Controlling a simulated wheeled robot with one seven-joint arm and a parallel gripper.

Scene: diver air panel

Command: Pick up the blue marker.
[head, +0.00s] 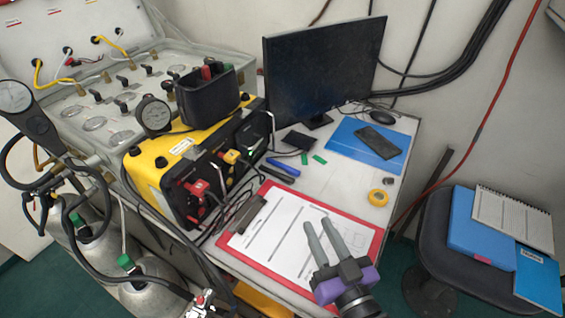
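A blue marker (283,167) lies on the white desk, just right of the yellow and black box. A dark marker (278,175) lies close beside it on the near side. My gripper (316,221) is over the clipboard at the front of the desk, with its fingers pointing away towards the back. Its two grey fingers are apart with nothing between them. The blue marker is beyond the fingertips, up and to the left in the picture, and is not touched.
A red clipboard (234,242) with paper lies under my gripper. The yellow and black box (150,172) with cables stands left of the markers. A monitor (322,72) stands behind them. A yellow tape roll (378,198) and a blue folder (345,139) lie to the right.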

